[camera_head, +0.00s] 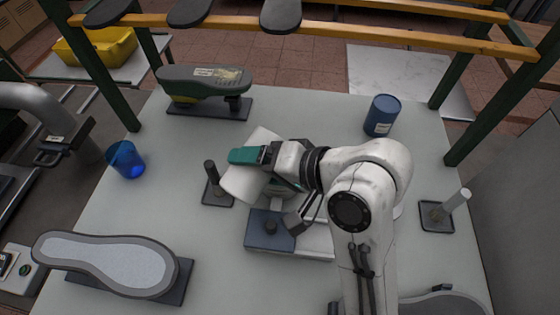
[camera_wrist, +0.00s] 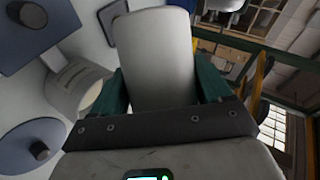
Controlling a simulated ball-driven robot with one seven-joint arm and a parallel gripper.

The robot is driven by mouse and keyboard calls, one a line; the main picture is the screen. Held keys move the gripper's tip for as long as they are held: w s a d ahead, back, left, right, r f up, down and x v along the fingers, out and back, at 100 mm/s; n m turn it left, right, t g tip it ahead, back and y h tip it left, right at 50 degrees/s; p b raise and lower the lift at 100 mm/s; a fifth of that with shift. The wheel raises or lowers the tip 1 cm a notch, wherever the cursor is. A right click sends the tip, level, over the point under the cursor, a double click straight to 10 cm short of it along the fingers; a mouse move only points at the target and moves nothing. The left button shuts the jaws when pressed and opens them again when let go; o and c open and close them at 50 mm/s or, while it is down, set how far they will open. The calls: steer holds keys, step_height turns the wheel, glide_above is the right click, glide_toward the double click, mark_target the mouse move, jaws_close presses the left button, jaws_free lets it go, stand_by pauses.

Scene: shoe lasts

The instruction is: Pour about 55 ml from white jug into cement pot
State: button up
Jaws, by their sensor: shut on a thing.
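The white jug (camera_head: 243,184) is held tilted above the middle of the table in the head view, with a teal finger of my gripper (camera_head: 250,156) across it. In the wrist view the jug (camera_wrist: 155,55) fills the space between the two teal fingers of my gripper (camera_wrist: 165,92). Its mouth and any liquid are not visible. A blue can with a pale label (camera_head: 382,116) stands at the back right; I cannot tell whether it is the cement pot. A pale round vessel (camera_wrist: 75,92) shows beside the jug in the wrist view, and its identity is unclear.
A blue cup (camera_head: 125,160) stands at the left edge.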

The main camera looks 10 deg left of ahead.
steer(key=shift+w+f+m+g+y+b, duration=0.1)
steer(key=shift+f+m+g+y+b, duration=0.05)
steer(key=shift+m+g+y+b, duration=0.2)
steer(key=shift+r+p, duration=0.3)
steer(key=shift+p, duration=0.2)
steer(key=shift+f, duration=0.15)
steer(key=shift+w+d+r+m+g+y+p, duration=0.15)
steer(key=shift+r+m+g+y+p, duration=0.15)
steer(key=shift+p, duration=0.85)
stand_by(0.8)
steer(key=shift+f, duration=0.1)
